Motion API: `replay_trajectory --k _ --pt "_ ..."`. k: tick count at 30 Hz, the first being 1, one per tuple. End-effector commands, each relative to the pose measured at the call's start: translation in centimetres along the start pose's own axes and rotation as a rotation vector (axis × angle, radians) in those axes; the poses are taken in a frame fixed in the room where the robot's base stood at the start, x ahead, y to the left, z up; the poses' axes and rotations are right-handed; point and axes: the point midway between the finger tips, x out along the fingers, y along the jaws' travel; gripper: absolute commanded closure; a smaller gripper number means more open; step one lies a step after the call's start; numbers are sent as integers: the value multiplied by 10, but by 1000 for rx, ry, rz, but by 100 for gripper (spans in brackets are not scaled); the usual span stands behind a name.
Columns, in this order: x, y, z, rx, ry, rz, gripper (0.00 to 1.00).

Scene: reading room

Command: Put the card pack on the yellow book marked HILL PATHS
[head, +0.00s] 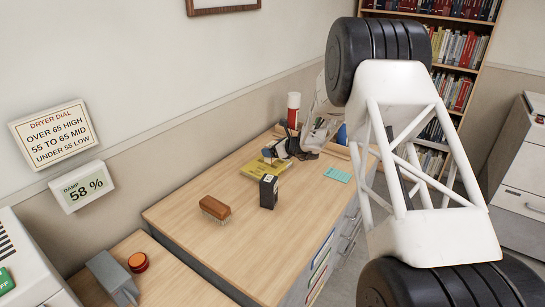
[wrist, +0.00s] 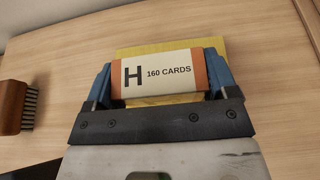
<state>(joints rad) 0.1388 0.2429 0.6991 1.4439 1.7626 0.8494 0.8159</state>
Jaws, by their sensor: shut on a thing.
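The card pack (wrist: 158,73) is an orange box with a cream label reading H 160 CARDS. In the wrist view it is held between the two blue fingers of my gripper (wrist: 158,82). The yellow book (wrist: 172,47) shows behind and below the pack. In the head view the yellow book (head: 257,168) lies flat on the wooden counter, and its lettering is too small to read. My gripper (head: 271,153) is over the book's far part there, and the pack is mostly hidden. I cannot tell whether the pack touches the book.
A black box (head: 269,192) stands right by the book's near edge. A brown brush (head: 214,207) lies nearer on the counter (head: 240,255); it also shows in the wrist view (wrist: 14,106). A teal card (head: 338,174) lies to the right. A red-and-white cylinder (head: 293,108) stands behind.

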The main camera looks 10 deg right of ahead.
Motion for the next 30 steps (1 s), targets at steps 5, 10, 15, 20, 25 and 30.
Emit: replay_trajectory --k 5,10,15,20,25,30 --pt "3 0 -8 1 1 0 45" --pt "10 0 -26 2 1 1 45" --pt "14 0 -34 0 0 0 45" --pt "14 0 -34 0 0 0 45" --pt "15 0 -35 0 0 0 45" --pt "15 0 -37 0 0 0 13"
